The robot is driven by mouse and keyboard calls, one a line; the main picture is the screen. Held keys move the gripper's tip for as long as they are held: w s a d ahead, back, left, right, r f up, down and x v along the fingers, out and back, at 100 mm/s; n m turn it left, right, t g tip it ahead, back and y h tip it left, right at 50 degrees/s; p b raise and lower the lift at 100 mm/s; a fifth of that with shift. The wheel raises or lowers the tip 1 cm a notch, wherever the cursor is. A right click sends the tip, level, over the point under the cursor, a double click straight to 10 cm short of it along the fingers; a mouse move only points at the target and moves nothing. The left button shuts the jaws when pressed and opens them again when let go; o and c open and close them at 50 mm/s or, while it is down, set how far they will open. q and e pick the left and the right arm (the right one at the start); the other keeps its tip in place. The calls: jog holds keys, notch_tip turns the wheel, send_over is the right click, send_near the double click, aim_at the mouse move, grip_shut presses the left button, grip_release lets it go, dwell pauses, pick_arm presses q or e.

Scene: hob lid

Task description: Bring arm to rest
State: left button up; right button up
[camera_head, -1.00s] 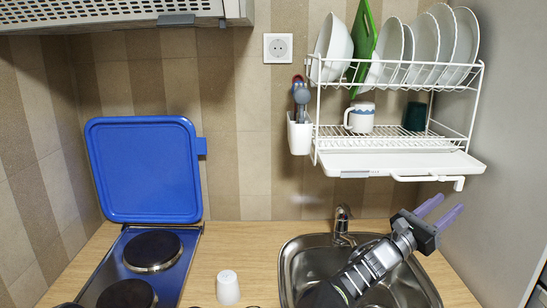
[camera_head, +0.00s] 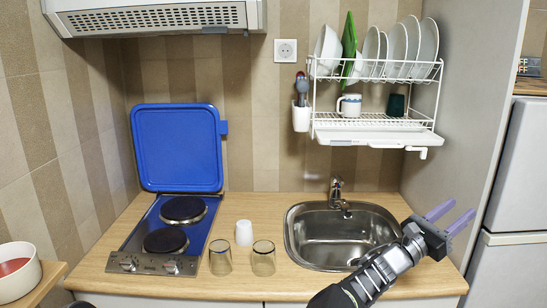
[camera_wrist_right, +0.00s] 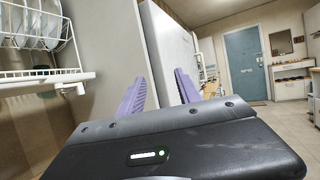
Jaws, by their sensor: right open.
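My right gripper (camera_head: 450,218) is open and empty, with its two purple fingers apart. It is over the right end of the counter, to the right of the sink. In the right wrist view its fingers (camera_wrist_right: 158,92) stand apart with nothing between them. My left gripper is not in view. The blue hob lid (camera_head: 178,146) stands raised against the wall behind the hob (camera_head: 168,232). Both dark hob plates are uncovered.
A white cup (camera_head: 244,232) and two glasses (camera_head: 263,259) stand between hob and sink (camera_head: 340,238). A dish rack (camera_head: 372,120) with plates hangs on the wall above. A grey side panel (camera_head: 455,110) rises right of the counter. A white pot (camera_head: 17,271) is at lower left.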

jog(key=s+d+f+m+g+y, duration=0.1)
jog(key=s+d+f+g+y, duration=0.15)
jog(key=f, duration=0.55)
jog(key=s+d+f+m+g+y, duration=0.1)
jog(key=s+d+f, duration=0.15)
jog(key=f, duration=0.55)
jog(key=s+d+f+m+g+y, duration=0.1)
jog(key=s+d+f+y, duration=0.15)
jog(key=f, duration=0.55)
jog(key=s+a+f+m+g+y, duration=0.25)
jog(key=s+f, duration=0.45)
jog(key=f, duration=0.4)
jog(key=s+a+f+m+g+y, duration=0.2)
jog(key=s+a+f+y, duration=0.3)
jog(key=f, duration=0.7)
jog(key=s+a+f+m+g+y, duration=0.1)
jog(key=s+a+f+m+y, duration=0.25)
jog(key=s+a+f, duration=0.5)
jog(key=s+a+f+m+y, duration=0.35)
jog(key=s+a, duration=0.25)
jog(key=a, duration=0.5)
jog(key=s+a+r+m+t+y, duration=0.1)
jog(key=a+r+m+y, duration=0.1)
jog(key=a+m, duration=0.3)
jog(key=s+a+r+m+t+y, duration=0.1)
jog(key=a+m, duration=0.3)
jog(key=a, duration=0.8)
jog(key=shift+s+r+m+y, duration=0.35)
jog(key=shift+s+r+y, duration=0.25)
jog(key=shift+y, duration=0.25)
